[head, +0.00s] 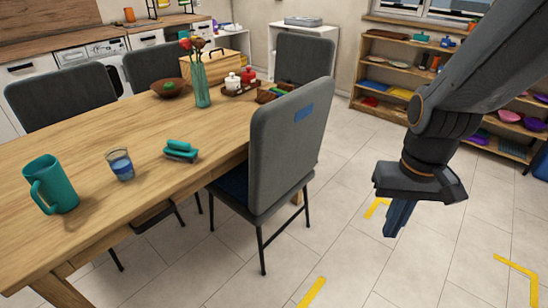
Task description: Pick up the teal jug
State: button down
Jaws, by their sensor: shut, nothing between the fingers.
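The teal jug (54,185) stands upright near the front left of the wooden table (130,140). Its handle faces left and toward me. My gripper (393,222) hangs at the right of the view over the tiled floor, pointing down. It is shut and empty. It is well to the right of the jug and apart from it, with a grey chair between them in the picture.
A glass of blue liquid (120,165) stands right of the jug, and a teal brush-like object (181,151) lies beyond. A vase of flowers (200,85), bowl (170,88) and wooden box (228,66) stand farther back. A grey chair (285,140) blocks the table's right end.

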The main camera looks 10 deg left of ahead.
aim_at(46, 176)
jog(key=u, duration=1.65)
jog(key=k, duration=0.45)
jog(key=u, duration=1.05)
jog(key=i, duration=0.65)
jog(key=u, duration=0.3)
